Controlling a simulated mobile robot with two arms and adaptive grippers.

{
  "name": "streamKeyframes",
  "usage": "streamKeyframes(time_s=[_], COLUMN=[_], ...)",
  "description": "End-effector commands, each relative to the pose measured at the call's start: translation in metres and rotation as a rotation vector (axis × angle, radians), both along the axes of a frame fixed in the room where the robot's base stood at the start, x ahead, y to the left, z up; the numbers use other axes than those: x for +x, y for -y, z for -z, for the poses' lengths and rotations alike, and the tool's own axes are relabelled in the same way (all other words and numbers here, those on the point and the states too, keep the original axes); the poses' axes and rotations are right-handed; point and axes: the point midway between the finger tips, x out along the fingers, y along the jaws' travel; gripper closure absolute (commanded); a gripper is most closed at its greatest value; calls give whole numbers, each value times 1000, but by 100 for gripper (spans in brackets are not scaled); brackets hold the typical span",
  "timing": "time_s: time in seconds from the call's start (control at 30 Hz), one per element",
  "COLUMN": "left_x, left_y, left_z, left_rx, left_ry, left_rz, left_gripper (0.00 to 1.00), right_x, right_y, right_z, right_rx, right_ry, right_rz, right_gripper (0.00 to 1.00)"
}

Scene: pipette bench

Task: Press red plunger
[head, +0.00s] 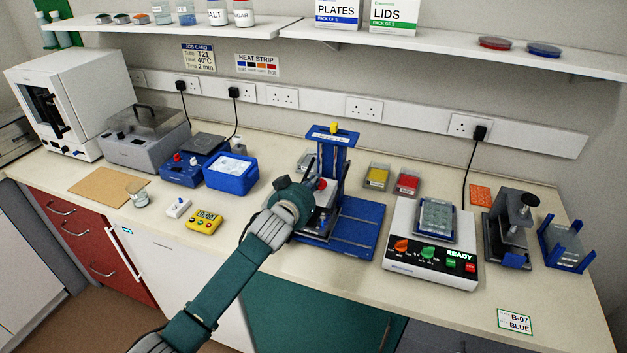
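A blue pipette stand (360,228) stands mid-bench, with an upright blue column and a small yellow piece (334,127) on top. A small red part (320,184), which looks like the red plunger, shows at the stand's left side. My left gripper (312,177) is right beside it, at the end of the green and grey arm. The wrist hides part of the stand's left side. The fingers are dark and small, partly hidden by the wrist. I cannot tell whether they touch the red part or whether they are open. My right gripper is not in view.
Left of the stand are a blue tub (231,174), a yellow timer (204,220) and a small beaker (138,194). Yellow and red boxes (407,182) stand behind right. A white device (431,252) reading READY is right.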

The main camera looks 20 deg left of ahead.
Motion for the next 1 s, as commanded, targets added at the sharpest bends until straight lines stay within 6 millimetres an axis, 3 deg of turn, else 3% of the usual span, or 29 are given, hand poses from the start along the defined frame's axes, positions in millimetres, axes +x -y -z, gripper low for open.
streamKeyframes(time_s=[0.03, 0.43, 0.57, 0.73, 0.8, 1.0], left_x=[-1, 0, 2, 9, -3, -36], left_y=[0, -1, -2, -5, -5, -7], left_z=[13, 9, -6, -41, -30, -39], left_rx=[-2, 1, 0, 1, 0, 0], left_ry=[-5, -8, -6, 0, -2, 2], left_rz=[0, -1, -2, -3, -1, -1], left_gripper=[100, 100, 100, 100, 100, 100], right_x=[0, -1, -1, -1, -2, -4], right_y=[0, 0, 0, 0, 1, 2], right_z=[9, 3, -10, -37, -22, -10], right_rx=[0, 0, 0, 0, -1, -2], right_ry=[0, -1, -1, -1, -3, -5], right_rz=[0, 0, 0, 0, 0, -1], right_gripper=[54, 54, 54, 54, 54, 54])
